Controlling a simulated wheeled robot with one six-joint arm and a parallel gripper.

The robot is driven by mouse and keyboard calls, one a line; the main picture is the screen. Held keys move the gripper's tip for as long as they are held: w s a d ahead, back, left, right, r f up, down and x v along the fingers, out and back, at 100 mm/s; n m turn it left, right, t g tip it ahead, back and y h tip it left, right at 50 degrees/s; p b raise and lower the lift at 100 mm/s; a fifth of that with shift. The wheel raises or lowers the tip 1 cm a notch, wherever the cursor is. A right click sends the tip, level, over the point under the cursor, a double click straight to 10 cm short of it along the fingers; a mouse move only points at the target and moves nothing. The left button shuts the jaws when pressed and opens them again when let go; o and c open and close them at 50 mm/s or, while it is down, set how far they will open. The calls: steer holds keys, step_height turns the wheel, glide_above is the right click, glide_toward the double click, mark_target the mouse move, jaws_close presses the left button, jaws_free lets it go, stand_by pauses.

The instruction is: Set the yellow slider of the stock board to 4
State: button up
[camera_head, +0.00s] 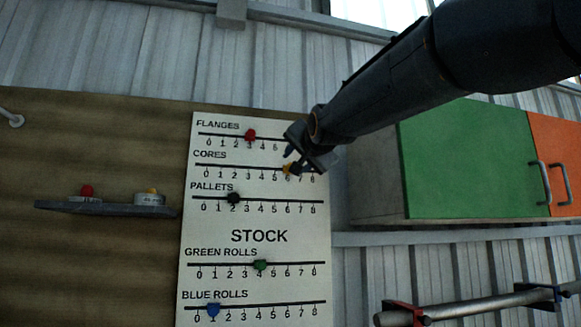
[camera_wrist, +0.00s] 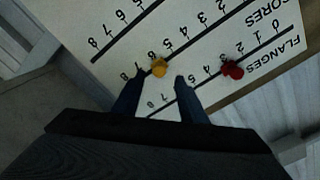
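The stock board (camera_head: 259,218) is a white panel with several labelled slider rows. The yellow slider (camera_head: 287,169) is on the CORES row at about 6, partly hidden by my gripper (camera_head: 295,161). In the wrist view the yellow slider (camera_wrist: 158,68) lies between the tips of my gripper (camera_wrist: 159,78), whose two dark fingers are apart on either side of it. I see a gap between the fingers and the knob, so the gripper is open.
The red slider (camera_head: 250,135) sits near 3 on the FLANGES row just above. The black slider (camera_head: 234,198) is near 2 on PALLETS below. A small shelf (camera_head: 105,208) is at left; a green cabinet (camera_head: 465,160) is at right.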

steer(key=w+p, duration=0.1)
steer(key=w, duration=0.2)
steer(key=w+a+p, duration=0.1)
steer(key=w, duration=0.2)
steer(key=shift+w+a+f+p, duration=0.1)
steer(key=shift+w+p, duration=0.1)
steer(key=shift+p, duration=0.1)
jaws_close()
